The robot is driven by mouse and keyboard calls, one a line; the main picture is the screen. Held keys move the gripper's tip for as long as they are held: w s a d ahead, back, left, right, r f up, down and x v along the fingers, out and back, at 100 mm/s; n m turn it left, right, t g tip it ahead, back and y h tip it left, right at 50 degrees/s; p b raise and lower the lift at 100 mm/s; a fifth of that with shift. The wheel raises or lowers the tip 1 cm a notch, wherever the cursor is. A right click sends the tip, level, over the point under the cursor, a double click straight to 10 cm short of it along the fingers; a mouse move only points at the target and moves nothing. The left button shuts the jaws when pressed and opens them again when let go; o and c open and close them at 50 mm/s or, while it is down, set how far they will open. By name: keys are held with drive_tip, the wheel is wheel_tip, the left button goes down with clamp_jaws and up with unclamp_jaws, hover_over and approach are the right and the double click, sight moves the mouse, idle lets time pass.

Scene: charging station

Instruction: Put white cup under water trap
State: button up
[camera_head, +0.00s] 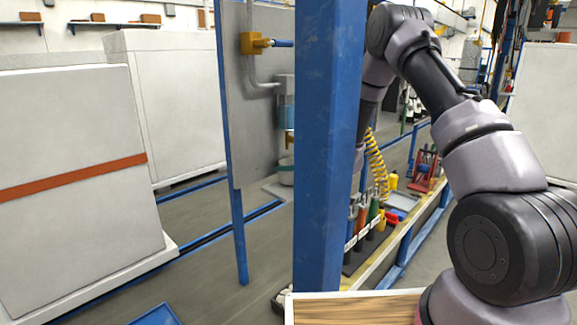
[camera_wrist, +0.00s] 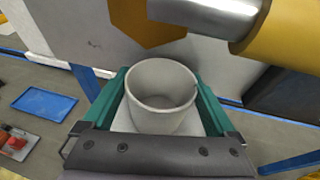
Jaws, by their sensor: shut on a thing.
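The white cup (camera_wrist: 160,95) stands upright and looks empty, between the green fingers of my gripper (camera_wrist: 160,100) in the wrist view. My gripper is shut on it. In the head view, part of the cup (camera_head: 287,174) shows left of the blue post, low on the panel and below the water trap (camera_head: 287,112), which has a clear bluish bowl. The post hides most of my gripper and part of the trap. In the wrist view, a white surface (camera_wrist: 121,121) lies below the cup; I cannot tell whether the cup touches it.
A blue post (camera_head: 328,150) stands close before my arm. Yellow and silver fittings (camera_wrist: 205,14) hang close above the cup in the wrist view. The grey panel (camera_head: 258,120) is behind. Bottles and a coiled yellow hose (camera_head: 377,165) are to the right.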

drive_tip(key=shift+f, duration=0.1)
drive_tip(key=o, duration=1)
